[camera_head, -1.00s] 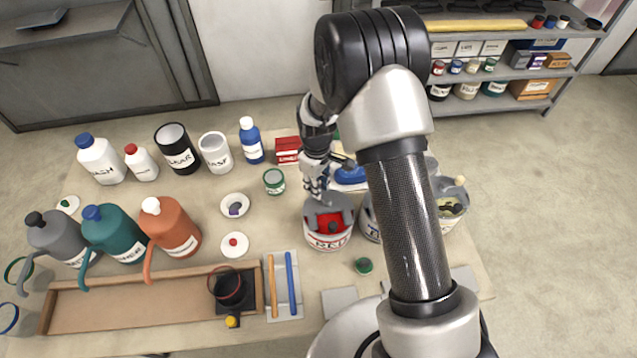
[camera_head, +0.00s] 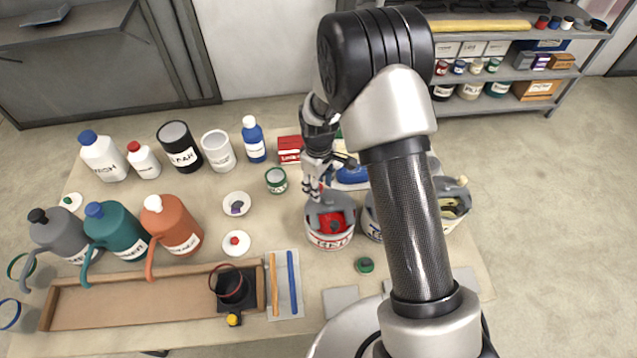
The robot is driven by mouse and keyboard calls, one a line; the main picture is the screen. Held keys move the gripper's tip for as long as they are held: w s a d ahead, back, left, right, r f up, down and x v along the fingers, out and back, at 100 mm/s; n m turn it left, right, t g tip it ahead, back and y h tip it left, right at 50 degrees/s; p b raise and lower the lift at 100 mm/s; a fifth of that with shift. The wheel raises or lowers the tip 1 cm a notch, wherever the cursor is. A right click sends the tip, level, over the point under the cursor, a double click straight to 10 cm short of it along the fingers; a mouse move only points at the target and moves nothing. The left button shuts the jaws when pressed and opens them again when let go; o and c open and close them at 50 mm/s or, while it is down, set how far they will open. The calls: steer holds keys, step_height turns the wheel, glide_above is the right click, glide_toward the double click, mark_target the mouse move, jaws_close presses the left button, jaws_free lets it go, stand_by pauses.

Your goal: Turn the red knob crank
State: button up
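A paint can (camera_head: 330,238) with red paint stands on the table at the picture's centre. A grey crank piece (camera_head: 321,208) lies across its top, with a grey part reaching down into the red paint. A small red spot that may be the red knob shows at the crank's far side, beside my fingertips; most of it is hidden. My gripper (camera_head: 313,190) points down from above the can's far left rim, its fingertips at the crank. The fingers are too small and overlapped to tell whether they are shut or touching the knob.
Other paint cans (camera_head: 452,206) stand right, partly behind my arm. A green jar (camera_head: 276,181), a red box (camera_head: 289,149) and a blue item (camera_head: 351,175) are close to the gripper. Several jugs (camera_head: 172,228) and bottles stand left. A wooden tray (camera_head: 130,330) lies front left.

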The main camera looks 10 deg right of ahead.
step_height(320, 180, up, 12)
stand_by(0.6)
stand_by(0.5)
steer(key=s+d+r+m+t+b, duration=0.1)
steer(key=s+d+r+m, duration=0.1)
steer(key=s+r, duration=0.5)
steer(key=s+d+r+m+t+b, duration=0.1)
steer(key=s+d+r+m, duration=0.1)
steer(key=s, duration=0.8)
steer(key=s+d+r+m+t+b, duration=0.1)
steer(key=s+r+m, duration=0.4)
steer(key=s, duration=0.5)
step_height(320, 180, up, 2)
steer(key=shift+d+r+t, duration=0.2)
steer(key=shift+d+t, duration=0.6)
steer(key=shift+d, duration=0.1)
steer(key=shift+w+m, duration=0.15)
steer(key=shift+m, duration=0.15)
